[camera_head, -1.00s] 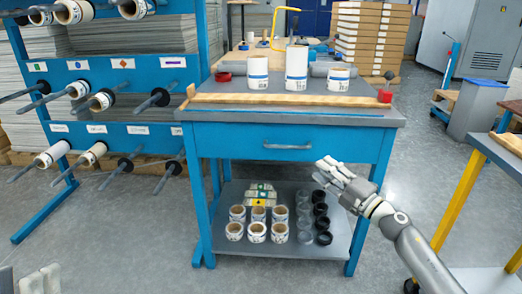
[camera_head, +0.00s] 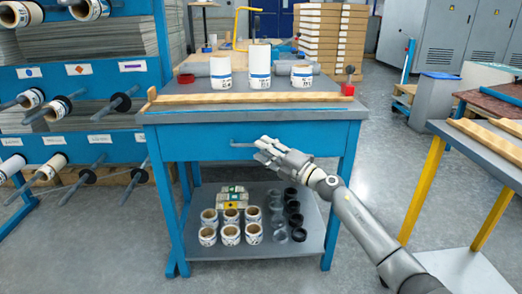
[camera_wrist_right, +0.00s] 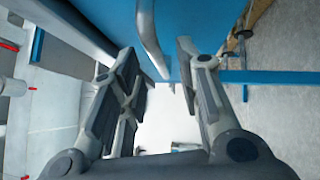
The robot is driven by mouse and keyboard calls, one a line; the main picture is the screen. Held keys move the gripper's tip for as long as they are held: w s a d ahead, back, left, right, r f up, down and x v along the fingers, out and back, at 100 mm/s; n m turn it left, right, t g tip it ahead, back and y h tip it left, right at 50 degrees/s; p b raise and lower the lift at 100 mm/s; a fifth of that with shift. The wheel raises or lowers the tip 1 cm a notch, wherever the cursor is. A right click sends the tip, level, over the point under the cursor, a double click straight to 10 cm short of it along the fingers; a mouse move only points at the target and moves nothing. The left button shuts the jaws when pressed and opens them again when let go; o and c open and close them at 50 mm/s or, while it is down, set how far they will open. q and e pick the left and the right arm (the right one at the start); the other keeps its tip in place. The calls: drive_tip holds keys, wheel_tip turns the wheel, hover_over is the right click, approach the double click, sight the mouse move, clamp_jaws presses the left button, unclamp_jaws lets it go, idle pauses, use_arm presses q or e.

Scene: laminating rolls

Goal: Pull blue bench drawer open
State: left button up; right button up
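The blue bench drawer (camera_head: 200,142) is shut in the front of the blue bench, under the grey top (camera_head: 320,105). Its grey bar handle (camera_head: 241,144) shows at the middle of the drawer front, partly hidden by my right gripper (camera_head: 264,152). In the right wrist view my right gripper (camera_wrist_right: 158,65) has its fingers spread. The handle (camera_wrist_right: 148,38) runs down into the gap between them, and contact cannot be told. My left gripper is not in view.
Several small rolls (camera_head: 230,235) stand on the lower shelf. A blue rack (camera_head: 90,80) is left; a yellow-legged table (camera_head: 425,190) is right.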

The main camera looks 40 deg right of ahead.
drive_tip(key=shift+x, duration=0.95)
clamp_jaws()
